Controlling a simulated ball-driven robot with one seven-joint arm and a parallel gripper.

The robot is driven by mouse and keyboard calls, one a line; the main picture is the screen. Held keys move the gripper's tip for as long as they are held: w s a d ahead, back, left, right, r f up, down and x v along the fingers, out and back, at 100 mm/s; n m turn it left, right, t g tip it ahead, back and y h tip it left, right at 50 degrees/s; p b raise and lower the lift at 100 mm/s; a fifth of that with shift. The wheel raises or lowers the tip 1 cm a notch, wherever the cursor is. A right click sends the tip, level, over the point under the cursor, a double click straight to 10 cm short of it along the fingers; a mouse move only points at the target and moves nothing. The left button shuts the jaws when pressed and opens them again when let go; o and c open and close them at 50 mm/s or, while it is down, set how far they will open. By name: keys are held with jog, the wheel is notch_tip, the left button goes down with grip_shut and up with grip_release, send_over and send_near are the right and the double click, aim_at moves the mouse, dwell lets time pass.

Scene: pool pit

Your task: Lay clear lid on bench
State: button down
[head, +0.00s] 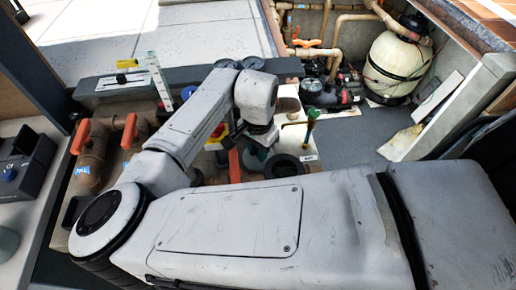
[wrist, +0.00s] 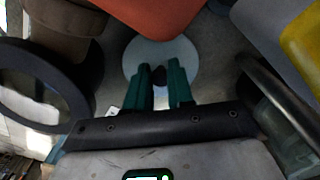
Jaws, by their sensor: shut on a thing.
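The clear lid (wrist: 183,56) is a pale, round disc in the wrist view, with a small dark knob at its middle. My gripper (wrist: 163,76) has two green fingers, which are shut on the lid's dark knob. The fingers cover the near part of the lid. In the head view my gripper (head: 257,152) is partly hidden below my arm, and I cannot make out the lid clearly there. The grey bench surface shows around the lid in the wrist view. I cannot tell whether the lid touches it.
An orange handle (wrist: 160,10) lies just beyond the lid, and a black ring (wrist: 22,110) is at left. A yellow-and-grey object (wrist: 303,42) is at right.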

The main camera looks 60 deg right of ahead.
jog(key=c, duration=1)
grip_release()
jog(key=shift+f, duration=0.1)
notch_tip(320, 180, up, 12)
jog(key=shift+r+b, duration=0.2)
jog(key=shift+b, duration=0.65)
